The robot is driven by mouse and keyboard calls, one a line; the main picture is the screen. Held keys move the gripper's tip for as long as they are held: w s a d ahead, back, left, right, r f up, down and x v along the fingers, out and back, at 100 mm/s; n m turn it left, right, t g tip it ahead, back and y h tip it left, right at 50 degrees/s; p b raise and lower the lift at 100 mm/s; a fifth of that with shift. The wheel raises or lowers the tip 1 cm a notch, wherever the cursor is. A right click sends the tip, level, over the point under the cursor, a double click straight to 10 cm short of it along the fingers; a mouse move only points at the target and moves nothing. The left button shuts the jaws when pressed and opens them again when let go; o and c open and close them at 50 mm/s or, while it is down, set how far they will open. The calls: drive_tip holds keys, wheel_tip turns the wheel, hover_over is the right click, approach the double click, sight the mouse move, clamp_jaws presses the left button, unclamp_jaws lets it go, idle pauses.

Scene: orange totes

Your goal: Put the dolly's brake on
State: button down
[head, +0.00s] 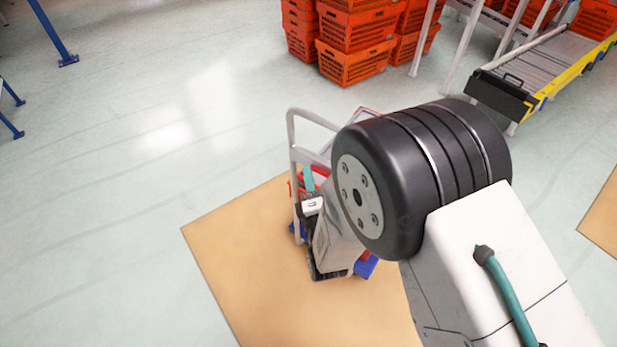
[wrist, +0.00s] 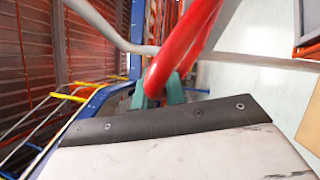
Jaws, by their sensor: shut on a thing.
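The dolly shows in the head view as a pale grey tube frame (head: 292,135) with blue parts (head: 366,266) low down. It stands on a tan floor patch, and my arm hides much of it. A red bar, apparently the brake lever, shows beside the frame (head: 294,187). In the wrist view the red bar (wrist: 185,50) is thick and curved, running from upper right down to my fingers. My gripper (wrist: 160,97) has teal fingers shut on the red bar; a teal finger also shows in the head view (head: 308,179). The lever's pivot and the wheels are hidden.
Orange tote stacks (head: 355,62) stand behind the dolly. A roller conveyor (head: 535,68) with a yellow side is at upper right. A blue post (head: 55,35) stands at upper left. The pale floor (head: 130,150) on the left is clear. A grey tube (wrist: 110,30) passes close by in the wrist view.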

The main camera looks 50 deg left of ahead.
drive_tip(key=shift+s+f, duration=0.15)
drive_tip(key=shift+f, duration=0.15)
drive_tip(key=c, duration=1.4)
unclamp_jaws()
drive_tip(key=shift+d, duration=0.1)
drive_tip(key=shift+c, duration=0.2)
drive_tip(key=shift+d+r, duration=0.1)
drive_tip(key=shift+s+d+f, duration=0.1)
drive_tip(key=shift+d+f, duration=0.5)
drive_tip(key=shift+f, duration=0.05)
drive_tip(key=s+d+f, duration=0.1)
drive_tip(key=d+f, duration=0.2)
drive_tip(key=d, duration=0.2)
drive_tip(key=shift+d+f, duration=0.3)
